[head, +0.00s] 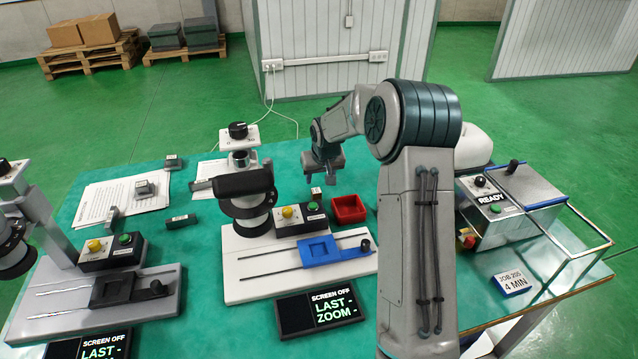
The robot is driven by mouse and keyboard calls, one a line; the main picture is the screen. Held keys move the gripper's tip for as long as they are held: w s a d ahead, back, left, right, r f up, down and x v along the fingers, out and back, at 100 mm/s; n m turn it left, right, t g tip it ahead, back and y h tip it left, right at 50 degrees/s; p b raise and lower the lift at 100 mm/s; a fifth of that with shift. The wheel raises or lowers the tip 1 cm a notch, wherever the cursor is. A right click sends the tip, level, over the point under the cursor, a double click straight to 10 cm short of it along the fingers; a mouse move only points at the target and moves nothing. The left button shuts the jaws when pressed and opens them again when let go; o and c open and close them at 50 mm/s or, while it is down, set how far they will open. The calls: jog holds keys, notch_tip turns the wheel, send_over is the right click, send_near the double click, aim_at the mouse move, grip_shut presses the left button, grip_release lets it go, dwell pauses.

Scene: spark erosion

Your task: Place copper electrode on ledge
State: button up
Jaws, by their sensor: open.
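My gripper (325,183) hangs fingers-down over the green table, behind the middle optical instrument and left of my arm's large link. Its jaws are open. A small block with a pale, green-marked face (316,193) shows just below the fingers. I cannot tell whether it touches them or what it is. No copper-coloured piece can be made out, so I cannot pick out the copper electrode. No ledge can be singled out for certain either. My arm hides part of the table to the right of the gripper.
A red tray (348,209) sits close by the gripper. The middle instrument has a white base (245,290) and blue stage (318,251). Another instrument (150,300) stands left. A machine marked READY (495,212) stands right. Small labelled blocks (145,188) lie on papers (95,205).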

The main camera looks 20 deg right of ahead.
jog(key=s+a+r, duration=0.1)
jog(key=s+r, duration=0.3)
jog(key=s, duration=0.5)
jog(key=s+a+r, duration=0.1)
jog(key=s+r, duration=0.4)
jog(key=s, duration=0.4)
jog(key=s+a+r+g, duration=0.1)
jog(key=s+r, duration=0.3)
jog(key=s, duration=0.5)
jog(key=shift+s+a+r+h, duration=0.3)
jog(key=shift+s+a+h, duration=0.1)
jog(key=shift+a, duration=0.15)
jog(key=shift+o, duration=0.4)
jog(key=s+a+f, duration=0.1)
jog(key=s, duration=1)
jog(key=shift+y, duration=0.4)
jog(key=t+b, duration=0.1)
jog(key=b, duration=0.7)
send_over(316, 191)
jog(key=s, duration=0.5)
notch_tip(316, 191, down, 10)
jog(key=x, duration=0.8)
jog(key=shift+a+f+p, duration=0.3)
jog(key=shift+d+x, duration=0.2)
jog(key=shift+x, duration=1.15)
jog(key=shift+d+x, duration=0.15)
jog(key=shift+x, duration=1.2)
jog(key=shift+w, duration=0.15)
